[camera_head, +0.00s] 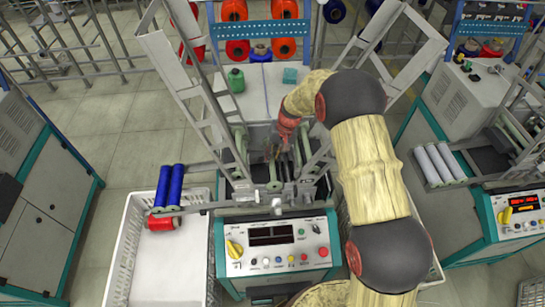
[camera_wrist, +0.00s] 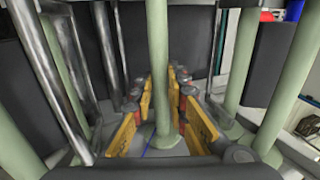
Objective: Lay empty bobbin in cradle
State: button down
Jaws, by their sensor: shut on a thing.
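My gripper (camera_head: 277,153) reaches down into the middle of the winding machine. The wrist view shows its yellow-sided fingers (camera_wrist: 155,112) shut around a pale green empty bobbin (camera_wrist: 158,60), a slim tube with a wider foot. The bobbin is hard to make out in the head view, where my arm and the machine's metal arms crowd it. The cradle (camera_head: 272,190) appears as the grey metal arms at the machine's front, below my gripper. I cannot tell whether the bobbin touches it.
Pale green rods (camera_wrist: 287,85) and metal bars (camera_wrist: 50,75) stand close on both sides of my gripper. A control panel (camera_head: 282,246) is at the front. Blue bobbins (camera_head: 170,186) and a red bobbin (camera_head: 162,222) sit at a white crate (camera_head: 122,262) on the left.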

jog(key=shift+f, duration=0.25)
dwell(0.6)
jog(key=c, duration=1.7)
grip_release()
